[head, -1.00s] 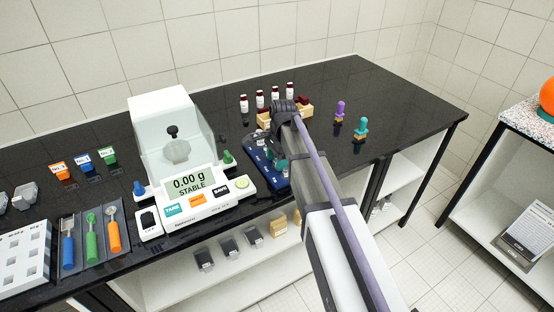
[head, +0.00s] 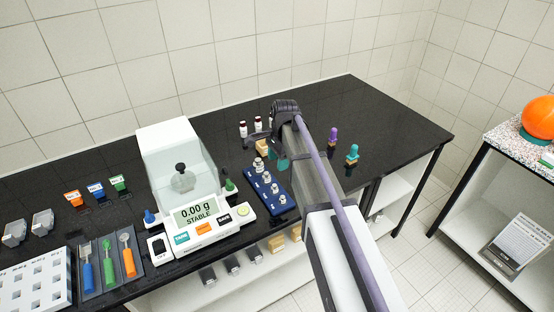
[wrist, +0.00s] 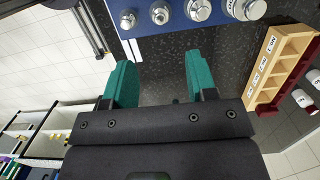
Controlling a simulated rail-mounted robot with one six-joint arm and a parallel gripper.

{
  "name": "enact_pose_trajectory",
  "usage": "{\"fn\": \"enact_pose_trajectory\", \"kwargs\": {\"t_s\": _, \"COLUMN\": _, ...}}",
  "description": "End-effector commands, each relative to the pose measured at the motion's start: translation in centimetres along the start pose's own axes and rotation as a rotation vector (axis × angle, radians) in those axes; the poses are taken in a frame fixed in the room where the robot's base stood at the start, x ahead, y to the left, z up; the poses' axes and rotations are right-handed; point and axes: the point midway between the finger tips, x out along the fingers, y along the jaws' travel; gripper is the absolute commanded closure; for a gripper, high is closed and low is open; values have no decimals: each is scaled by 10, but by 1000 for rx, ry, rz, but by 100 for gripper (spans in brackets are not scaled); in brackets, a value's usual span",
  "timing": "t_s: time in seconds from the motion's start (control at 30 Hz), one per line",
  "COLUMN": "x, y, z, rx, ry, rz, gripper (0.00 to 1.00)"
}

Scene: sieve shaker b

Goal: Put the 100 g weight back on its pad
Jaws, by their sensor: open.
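A blue weight tray (head: 252,180) lies on the black bench right of the balance, with several silver weights (head: 266,176) standing in a row on it. The wrist view shows the tray edge (wrist: 150,48) and weights of growing size, the largest weight (wrist: 245,8) at the top right. I cannot read which is the 100 g weight, and cannot make out its pad. My gripper (wrist: 161,82) is open, with its teal fingers apart over dark bench beside the tray and no weight visible between them. In the head view, a teal finger (head: 279,164) shows by the tray's right side.
A balance (head: 197,219) reading 0.00 g stands left of the tray. A wooden rack (wrist: 279,62) is to the gripper's right in the wrist view. Small vials (head: 258,123) stand behind. Purple (head: 333,136) and teal (head: 352,155) knobbed pieces stand right; bench beyond them is clear.

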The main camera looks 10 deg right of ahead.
Motion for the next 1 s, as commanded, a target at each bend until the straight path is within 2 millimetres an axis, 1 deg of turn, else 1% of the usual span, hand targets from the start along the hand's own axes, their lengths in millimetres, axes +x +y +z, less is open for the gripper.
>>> {"fn": "enact_pose_trajectory", "kwargs": {"t_s": 0.07, "x": 2, "y": 6, "z": 2, "rx": -24, "ry": 2, "rz": 0, "gripper": 48}}
{"fn": "enact_pose_trajectory", "kwargs": {"t_s": 0.13, "x": 4, "y": 30, "z": 12, "rx": -136, "ry": 13, "rz": 2, "gripper": 48}}
{"fn": "enact_pose_trajectory", "kwargs": {"t_s": 0.17, "x": 5, "y": 46, "z": 18, "rx": -218, "ry": 21, "rz": 4, "gripper": 48}}
{"fn": "enact_pose_trajectory", "kwargs": {"t_s": 0.2, "x": 6, "y": 71, "z": 27, "rx": -354, "ry": 34, "rz": 8, "gripper": 48}}
{"fn": "enact_pose_trajectory", "kwargs": {"t_s": 0.27, "x": 8, "y": 112, "z": 42, "rx": -588, "ry": 55, "rz": 19, "gripper": 48}}
{"fn": "enact_pose_trajectory", "kwargs": {"t_s": 0.3, "x": 9, "y": 137, "z": 51, "rx": -747, "ry": 68, "rz": 28, "gripper": 48}}
{"fn": "enact_pose_trajectory", "kwargs": {"t_s": 0.4, "x": 12, "y": 187, "z": 66, "rx": -1079, "ry": 92, "rz": 57, "gripper": 48}}
{"fn": "enact_pose_trajectory", "kwargs": {"t_s": 0.43, "x": 12, "y": 196, "z": 69, "rx": -1149, "ry": 97, "rz": 64, "gripper": 48}}
{"fn": "enact_pose_trajectory", "kwargs": {"t_s": 0.5, "x": 12, "y": 207, "z": 72, "rx": -1256, "ry": 104, "rz": 77, "gripper": 48}}
{"fn": "enact_pose_trajectory", "kwargs": {"t_s": 0.57, "x": 12, "y": 208, "z": 73, "rx": -1289, "ry": 105, "rz": 80, "gripper": 48}}
{"fn": "enact_pose_trajectory", "kwargs": {"t_s": 0.73, "x": 12, "y": 206, "z": 72, "rx": -1291, "ry": 105, "rz": 80, "gripper": 48}}
{"fn": "enact_pose_trajectory", "kwargs": {"t_s": 0.77, "x": 15, "y": 206, "z": 71, "rx": -1291, "ry": 105, "rz": 80, "gripper": 48}}
{"fn": "enact_pose_trajectory", "kwargs": {"t_s": 0.83, "x": 31, "y": 205, "z": 70, "rx": -1290, "ry": 104, "rz": 80, "gripper": 48}}
{"fn": "enact_pose_trajectory", "kwargs": {"t_s": 0.87, "x": 35, "y": 205, "z": 69, "rx": -1290, "ry": 104, "rz": 80, "gripper": 48}}
{"fn": "enact_pose_trajectory", "kwargs": {"t_s": 0.93, "x": 29, "y": 205, "z": 70, "rx": -1289, "ry": 104, "rz": 80, "gripper": 48}}
{"fn": "enact_pose_trajectory", "kwargs": {"t_s": 1.0, "x": 28, "y": 205, "z": 70, "rx": -1289, "ry": 104, "rz": 80, "gripper": 48}}
